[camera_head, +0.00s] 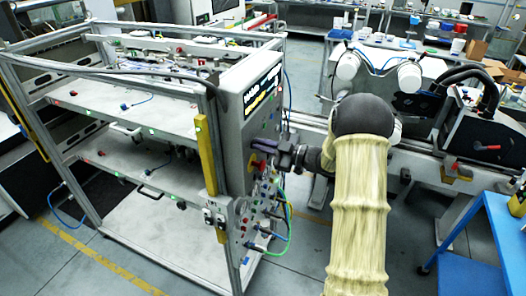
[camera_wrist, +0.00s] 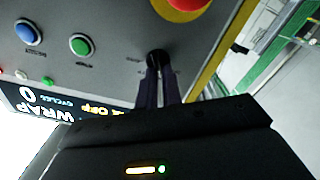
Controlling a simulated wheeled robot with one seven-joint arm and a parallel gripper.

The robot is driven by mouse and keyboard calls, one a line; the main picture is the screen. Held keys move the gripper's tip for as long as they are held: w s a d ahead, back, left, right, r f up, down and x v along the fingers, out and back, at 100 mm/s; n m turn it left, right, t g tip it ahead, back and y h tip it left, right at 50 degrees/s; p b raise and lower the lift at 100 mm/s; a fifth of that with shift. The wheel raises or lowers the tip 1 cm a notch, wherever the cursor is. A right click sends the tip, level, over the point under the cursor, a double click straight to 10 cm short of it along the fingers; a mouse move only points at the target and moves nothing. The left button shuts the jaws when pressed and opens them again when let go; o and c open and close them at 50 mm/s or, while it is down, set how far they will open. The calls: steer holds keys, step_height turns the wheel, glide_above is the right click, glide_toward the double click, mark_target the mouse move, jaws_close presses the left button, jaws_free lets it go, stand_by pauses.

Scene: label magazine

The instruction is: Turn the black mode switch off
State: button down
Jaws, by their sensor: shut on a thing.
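The black mode switch (camera_wrist: 158,57) is on the grey control panel (camera_wrist: 110,20), just below the red emergency button (camera_wrist: 188,6) in the wrist view. My gripper (camera_wrist: 158,76) is at the switch, its two dark fingers closed around it. The fingers hide most of the knob, so I cannot tell which way it points. In the head view my gripper (camera_head: 258,147) is against the panel's right-hand face, and the switch is hidden there.
A blue button (camera_wrist: 28,33) and a green button (camera_wrist: 81,45) sit beside the switch. A lit display (camera_wrist: 60,105) is on the same panel. Cables (camera_head: 283,225) hang from the panel's lower part. A blue table (camera_head: 500,225) stands at the right.

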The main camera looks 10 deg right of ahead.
steer(key=n+b, duration=0.2)
steer(key=b, duration=0.3)
steer(key=f+n+b, duration=0.1)
steer(key=n+b, duration=0.1)
steer(key=b, duration=0.3)
steer(key=shift+s+a+n, duration=0.1)
steer(key=shift+s+n, duration=0.1)
steer(key=shift+n, duration=0.1)
steer(key=n+b, duration=0.2)
steer(key=b, duration=0.3)
steer(key=shift+r+n, duration=0.1)
steer(key=shift+n, duration=0.3)
steer(key=shift+b, duration=0.3)
steer(key=shift+r, duration=0.1)
steer(key=c, duration=1.6)
jaws_free()
steer(key=shift+o, duration=0.2)
steer(key=b+v, duration=0.3)
steer(key=v, duration=1.4)
steer(key=shift+s+b, duration=0.2)
steer(key=shift+b, duration=0.2)
